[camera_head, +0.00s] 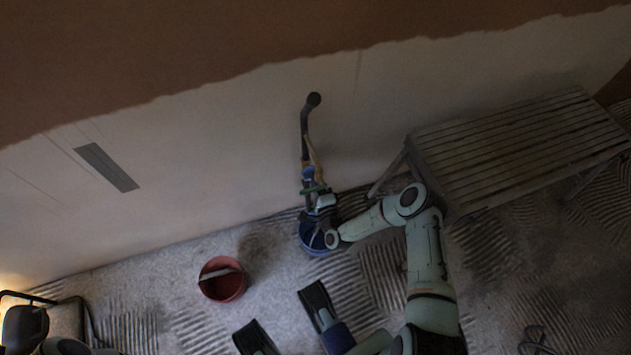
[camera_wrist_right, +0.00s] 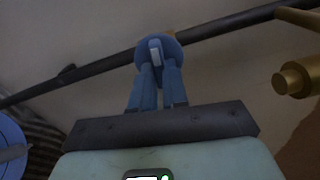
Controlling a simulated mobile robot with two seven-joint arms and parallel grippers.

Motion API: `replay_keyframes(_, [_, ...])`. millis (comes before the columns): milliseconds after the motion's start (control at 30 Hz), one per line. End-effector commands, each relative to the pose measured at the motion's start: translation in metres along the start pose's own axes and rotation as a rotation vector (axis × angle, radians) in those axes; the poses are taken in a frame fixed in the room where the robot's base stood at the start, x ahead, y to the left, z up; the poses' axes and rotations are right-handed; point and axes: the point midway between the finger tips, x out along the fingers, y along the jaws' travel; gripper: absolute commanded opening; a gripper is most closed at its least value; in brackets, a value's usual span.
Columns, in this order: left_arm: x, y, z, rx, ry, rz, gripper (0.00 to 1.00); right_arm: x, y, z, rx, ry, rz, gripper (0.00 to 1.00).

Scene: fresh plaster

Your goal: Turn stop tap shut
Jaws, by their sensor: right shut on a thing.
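The stop tap has a blue round handle (camera_wrist_right: 172,46) on a dark pipe (camera_wrist_right: 105,66) in the right wrist view. My right gripper (camera_wrist_right: 156,68) has its blue fingers shut on this handle, and they hide part of it. In the head view the pipe (camera_head: 305,125) runs down the pale wall from a dark round end. My right gripper (camera_head: 309,177) is at the lower part of the pipe, where the tap is small and partly covered. The handle's exact angle is hard to tell. My left gripper does not show.
A blue bucket (camera_head: 306,240) stands on the floor below the pipe; a red bucket (camera_head: 222,292) stands left of it. A slatted bench (camera_head: 520,150) is close on the right. Brass fittings (camera_wrist_right: 294,80) show beside the tap.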

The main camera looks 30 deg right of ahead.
Motion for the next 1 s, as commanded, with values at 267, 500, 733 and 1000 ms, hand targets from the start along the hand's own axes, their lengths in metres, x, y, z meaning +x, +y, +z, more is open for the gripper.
replay_keyframes(267, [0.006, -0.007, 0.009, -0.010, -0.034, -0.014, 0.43, -0.002, 0.004, 0.001, 0.268, -0.001, 0.004, 0.00])
replay_keyframes(500, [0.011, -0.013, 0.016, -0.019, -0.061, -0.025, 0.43, -0.002, 0.005, 0.002, 0.495, -0.001, 0.005, 0.00])
replay_keyframes(733, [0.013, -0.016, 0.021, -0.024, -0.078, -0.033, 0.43, -0.002, 0.005, 0.002, 0.714, -0.001, 0.004, 0.00])
replay_keyframes(1000, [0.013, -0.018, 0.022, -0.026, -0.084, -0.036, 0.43, -0.002, 0.006, 0.004, 0.971, 0.000, 0.005, 0.00])
